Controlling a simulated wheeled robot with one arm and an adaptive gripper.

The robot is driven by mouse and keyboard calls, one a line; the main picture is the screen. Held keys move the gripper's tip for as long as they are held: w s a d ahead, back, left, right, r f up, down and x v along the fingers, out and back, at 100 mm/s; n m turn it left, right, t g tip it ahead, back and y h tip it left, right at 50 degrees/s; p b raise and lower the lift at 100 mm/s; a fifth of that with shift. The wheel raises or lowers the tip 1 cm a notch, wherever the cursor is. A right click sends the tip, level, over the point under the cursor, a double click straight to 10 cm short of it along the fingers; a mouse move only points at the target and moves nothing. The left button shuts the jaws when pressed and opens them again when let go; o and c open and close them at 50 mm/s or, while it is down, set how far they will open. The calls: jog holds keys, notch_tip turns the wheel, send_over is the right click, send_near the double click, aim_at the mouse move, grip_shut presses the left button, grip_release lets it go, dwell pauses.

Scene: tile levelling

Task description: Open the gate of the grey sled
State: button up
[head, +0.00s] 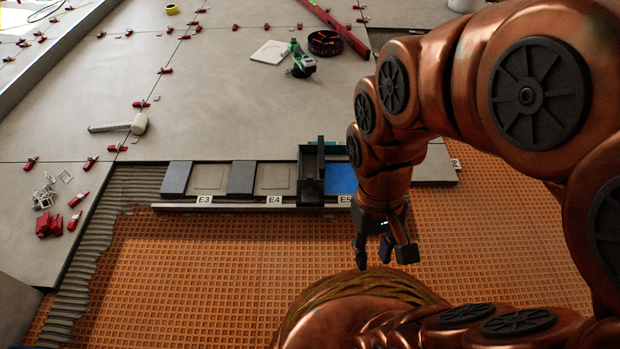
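A dark grey, box-like sled (311,187) sits on the long rail (240,207), between the E4 and E5 labels. A tall dark upright (320,152) rises at its right side. I cannot tell clearly which part is its gate. A teal part shows behind it, and a blue surface (341,178) lies just to its right, partly hidden by my arm. My gripper (384,259) hangs in front and to the right of the sled, apart from it, over the orange mat. Its fingers are spread and no held thing shows between them.
Grey-blue blocks (176,178) and light tiles lie along the rail. The orange mat (200,270) in front is clear. A mallet (137,124), green tool (301,62), red level (335,25) and several red clips lie on the grey tiles.

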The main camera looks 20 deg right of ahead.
jog(key=shift+g, duration=0.3)
jog(key=r+p, duration=0.3)
jog(key=r, duration=0.1)
jog(key=s+r+p, duration=0.1)
jog(key=r+p, duration=0.3)
jog(key=s+r+p, duration=0.1)
jog(key=r+p, duration=0.3)
jog(key=shift+r, duration=0.25)
grip_shut()
jog(key=shift+s+r, duration=0.1)
jog(key=shift+s, duration=0.25)
jog(key=shift+d, duration=0.1)
